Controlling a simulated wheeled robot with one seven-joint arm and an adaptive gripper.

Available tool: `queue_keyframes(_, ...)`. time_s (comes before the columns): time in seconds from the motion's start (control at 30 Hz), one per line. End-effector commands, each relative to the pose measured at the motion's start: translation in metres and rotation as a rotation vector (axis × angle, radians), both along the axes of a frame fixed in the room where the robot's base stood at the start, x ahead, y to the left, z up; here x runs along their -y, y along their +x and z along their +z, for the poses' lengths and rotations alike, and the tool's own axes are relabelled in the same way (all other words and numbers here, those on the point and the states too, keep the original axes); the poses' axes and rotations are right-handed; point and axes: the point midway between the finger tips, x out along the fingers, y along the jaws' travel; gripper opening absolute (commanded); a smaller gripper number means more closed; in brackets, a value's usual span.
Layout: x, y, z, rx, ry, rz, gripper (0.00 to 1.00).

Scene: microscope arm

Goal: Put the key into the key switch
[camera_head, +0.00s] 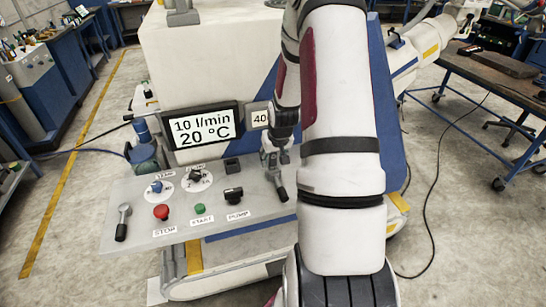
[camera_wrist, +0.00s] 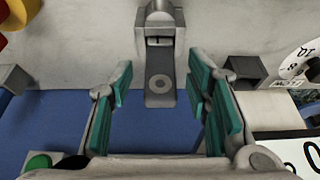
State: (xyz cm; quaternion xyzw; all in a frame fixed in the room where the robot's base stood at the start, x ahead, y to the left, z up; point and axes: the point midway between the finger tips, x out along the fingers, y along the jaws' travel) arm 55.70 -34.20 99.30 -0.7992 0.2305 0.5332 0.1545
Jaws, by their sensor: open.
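My gripper (camera_wrist: 161,78) is open in the wrist view, with a green-padded finger on each side. Between the fingers is a flat grey piece (camera_wrist: 160,92) with a round mark, joined to a grey block (camera_wrist: 158,25); I cannot tell whether it is the key. The fingers appear apart from it. In the head view my gripper (camera_head: 276,152) is at the right end of the slanted grey control panel (camera_head: 137,197), partly hidden by my arm. The panel carries a dial with a dark knob (camera_head: 195,176) and a small black square fitting (camera_head: 232,165). I cannot tell which is the key switch.
A display (camera_head: 203,130) stands behind the panel. The panel also has a red button (camera_head: 161,212), a green button (camera_head: 200,209), a black PUMP knob (camera_head: 233,194) and a lever at left (camera_head: 122,222). A workbench (camera_head: 500,75) stands at right. Floor in front is clear.

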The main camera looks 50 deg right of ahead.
Motion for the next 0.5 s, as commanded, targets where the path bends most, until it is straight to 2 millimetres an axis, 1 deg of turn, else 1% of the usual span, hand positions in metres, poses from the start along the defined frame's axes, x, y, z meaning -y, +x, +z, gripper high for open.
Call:
queue_keyframes(0.13,0.000,-0.001,0.004,0.001,-0.001,0.000,0.44)
queue_keyframes(0.27,-0.003,-0.005,0.017,0.002,-0.002,-0.001,0.44)
queue_keyframes(0.5,-0.012,-0.021,0.060,0.003,-0.003,-0.002,0.44)
